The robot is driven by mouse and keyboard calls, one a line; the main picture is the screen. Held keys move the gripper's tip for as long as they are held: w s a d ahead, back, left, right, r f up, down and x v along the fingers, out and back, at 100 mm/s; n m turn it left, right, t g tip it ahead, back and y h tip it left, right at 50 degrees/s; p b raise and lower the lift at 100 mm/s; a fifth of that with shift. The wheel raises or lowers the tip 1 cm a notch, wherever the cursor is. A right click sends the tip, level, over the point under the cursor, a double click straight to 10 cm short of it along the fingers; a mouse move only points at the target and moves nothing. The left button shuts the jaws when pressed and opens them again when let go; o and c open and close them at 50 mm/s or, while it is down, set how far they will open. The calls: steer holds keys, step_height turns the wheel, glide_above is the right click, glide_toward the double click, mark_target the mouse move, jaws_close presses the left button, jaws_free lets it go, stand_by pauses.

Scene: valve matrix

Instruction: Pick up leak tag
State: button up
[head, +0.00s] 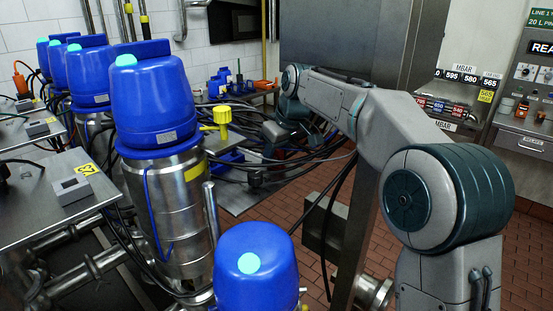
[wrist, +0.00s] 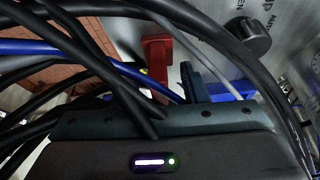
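I cannot pick out the leak tag for sure in either view. In the wrist view a red piece (wrist: 157,62) stands upright beyond my gripper, and I cannot tell whether it is the tag. A blue piece (wrist: 232,91) lies to its right. In the wrist view, a dark finger of my gripper (wrist: 190,84) shows between the red and blue pieces, and black cables cross in front of the gripper body. In the head view my arm reaches back to the cluttered bench, where its end is small among cables. Whether the fingers are open or shut is hidden.
Many black cables (head: 300,165) tangle around the arm's end. Blue-capped valves (head: 155,100) stand in a row at left, with another (head: 256,265) at front. A steel cabinet (head: 340,45) stands behind the arm. Brick floor is open at right.

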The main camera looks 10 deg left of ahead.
steer(key=shift+w+f, duration=0.1)
steer(key=shift+f, duration=0.3)
steer(key=shift+c, duration=0.3)
steer(key=c, duration=0.7)
steer(key=shift+r, duration=0.15)
